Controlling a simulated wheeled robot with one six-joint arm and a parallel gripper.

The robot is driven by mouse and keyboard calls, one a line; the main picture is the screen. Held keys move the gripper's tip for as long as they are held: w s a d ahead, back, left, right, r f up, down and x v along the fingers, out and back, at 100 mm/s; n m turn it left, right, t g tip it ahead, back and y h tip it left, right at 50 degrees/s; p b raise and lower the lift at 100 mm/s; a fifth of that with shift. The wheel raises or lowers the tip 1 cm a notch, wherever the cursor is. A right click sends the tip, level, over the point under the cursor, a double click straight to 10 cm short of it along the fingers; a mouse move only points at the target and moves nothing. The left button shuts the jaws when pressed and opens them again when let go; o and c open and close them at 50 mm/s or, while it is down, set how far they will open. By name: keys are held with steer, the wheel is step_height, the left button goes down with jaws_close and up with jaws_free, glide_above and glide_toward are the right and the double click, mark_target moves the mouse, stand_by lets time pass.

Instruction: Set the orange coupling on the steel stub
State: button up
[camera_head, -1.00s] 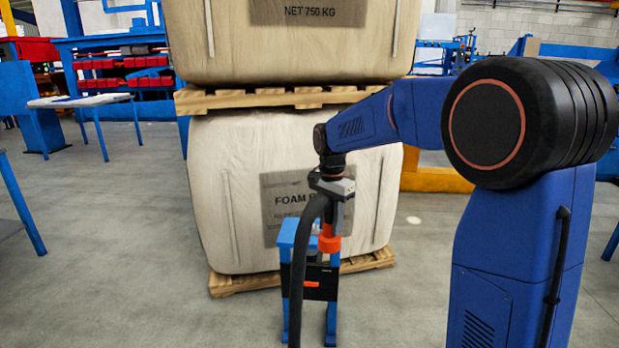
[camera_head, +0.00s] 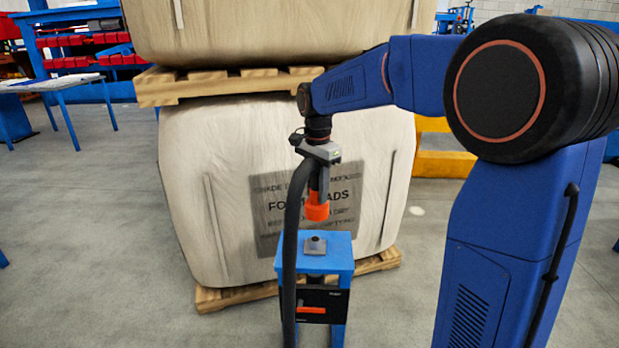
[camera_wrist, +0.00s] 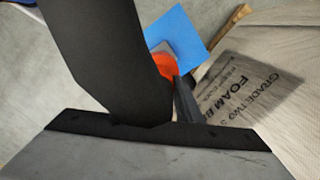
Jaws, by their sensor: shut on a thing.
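The orange coupling (camera_head: 317,207) hangs below my gripper (camera_head: 319,188), which is shut on it. The steel stub (camera_head: 315,244) stands on a grey plate on top of the blue stand (camera_head: 340,255). In the head view the coupling is above the stub, with a visible gap. In the wrist view, the coupling (camera_wrist: 164,68) shows partly behind a black hose (camera_wrist: 110,50) and a dark finger (camera_wrist: 186,98). The blue stand top (camera_wrist: 185,28) lies beyond it, and the stub itself cannot be made out there.
The thick black hose (camera_head: 292,240) curves down past the stand's left side, covering part of it. A large foam bale (camera_head: 190,190) on a pallet (camera_head: 235,296) stands close behind. Open floor (camera_head: 90,240) lies to the left.

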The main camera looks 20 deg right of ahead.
steer(key=shift+w+f, duration=0.1)
steer(key=shift+w, duration=0.35)
steer(key=shift+f, duration=5.75)
steer(key=shift+f, duration=0.65)
steer(key=o, duration=1.2)
steer(key=shift+o, duration=0.2)
steer(key=shift+r, duration=0.1)
